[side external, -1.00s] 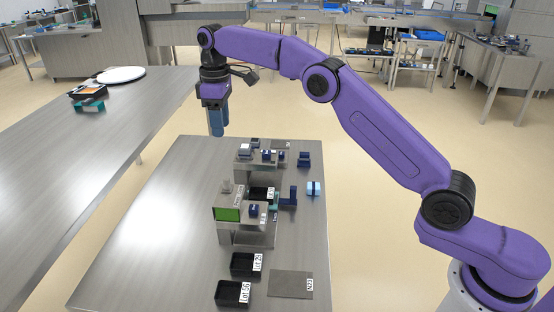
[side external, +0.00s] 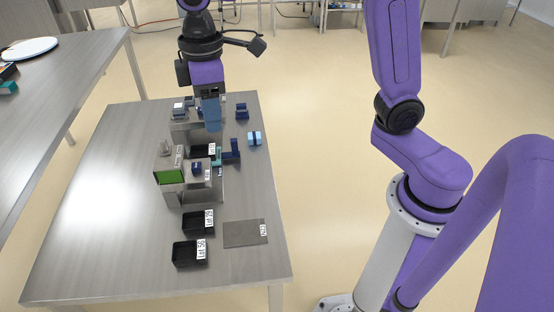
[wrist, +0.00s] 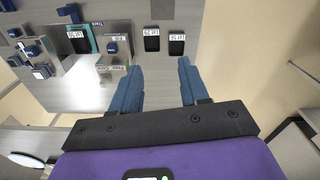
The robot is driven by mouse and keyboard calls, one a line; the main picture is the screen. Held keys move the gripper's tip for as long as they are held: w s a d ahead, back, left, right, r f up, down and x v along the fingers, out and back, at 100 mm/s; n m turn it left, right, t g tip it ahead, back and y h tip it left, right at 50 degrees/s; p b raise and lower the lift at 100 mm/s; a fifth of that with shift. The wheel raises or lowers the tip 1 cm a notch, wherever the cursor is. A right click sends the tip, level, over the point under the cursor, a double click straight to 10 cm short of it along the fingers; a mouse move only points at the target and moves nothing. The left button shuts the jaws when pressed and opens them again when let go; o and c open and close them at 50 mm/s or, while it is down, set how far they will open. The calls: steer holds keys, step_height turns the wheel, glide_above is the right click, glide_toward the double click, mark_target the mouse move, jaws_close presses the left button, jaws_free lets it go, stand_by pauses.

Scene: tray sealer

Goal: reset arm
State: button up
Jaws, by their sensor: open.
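My gripper (side external: 211,118) hangs in the air with its blue fingers pointing down, in front of the back part of the sealing machine in the side view. In the wrist view the two fingers (wrist: 158,68) stand apart with nothing between them. The tray sealer (side external: 188,174) has a green screen and stands on the steel table (side external: 110,190). A black tray (side external: 203,151) sits in it, partly hidden. It also shows in the wrist view, with a label (wrist: 76,40).
Two empty black trays, "Lot 29" (side external: 197,223) and "Lot 56" (side external: 188,254), stand near the table's front. A grey mat (side external: 244,233) lies right of them. A light-blue block (side external: 254,138) and dark-blue parts (side external: 232,150) stand right of the machine. The table's left side is clear.

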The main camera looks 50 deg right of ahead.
steer(key=s+d+f, duration=0.3)
steer(key=s+d, duration=0.4)
steer(key=s, duration=0.4)
steer(key=s+d+f+n, duration=0.1)
steer(key=s+d+f, duration=0.2)
steer(key=s+d, duration=0.3)
steer(key=s, duration=0.5)
steer(key=shift+s+d+f+n, duration=0.2)
steer(key=shift+d+f+n, duration=0.1)
steer(key=shift+d+f, duration=0.1)
